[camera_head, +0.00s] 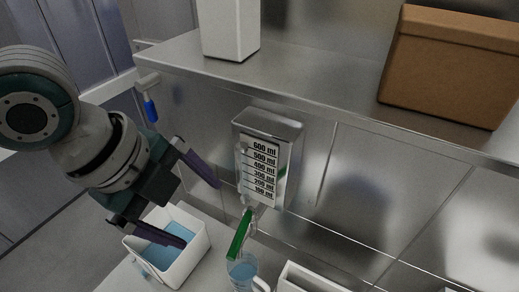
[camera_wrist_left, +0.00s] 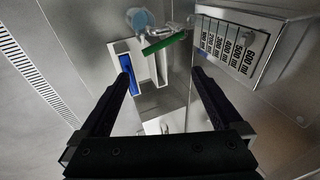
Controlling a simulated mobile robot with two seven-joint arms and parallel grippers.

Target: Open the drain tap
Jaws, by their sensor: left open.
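A metal measuring tank (camera_head: 270,150) with ml marks hangs on the steel wall; it also shows in the left wrist view (camera_wrist_left: 255,45). Below it is a tap with a green handle (camera_head: 239,235), which points down and slightly left; the handle also shows in the left wrist view (camera_wrist_left: 164,43). A clear cup (camera_head: 242,270) stands below the tap. My left gripper (camera_head: 200,212) is open and empty, to the left of the green handle and apart from it. In the left wrist view the green handle lies beyond the open fingers (camera_wrist_left: 160,78). My right gripper is not in view.
A white container (camera_head: 196,244) with blue inside stands below my left gripper. A blue-handled tap (camera_head: 150,108) is at the shelf's left end. The steel shelf (camera_head: 320,90) overhead carries a white box (camera_head: 231,30) and a brown box (camera_head: 450,70).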

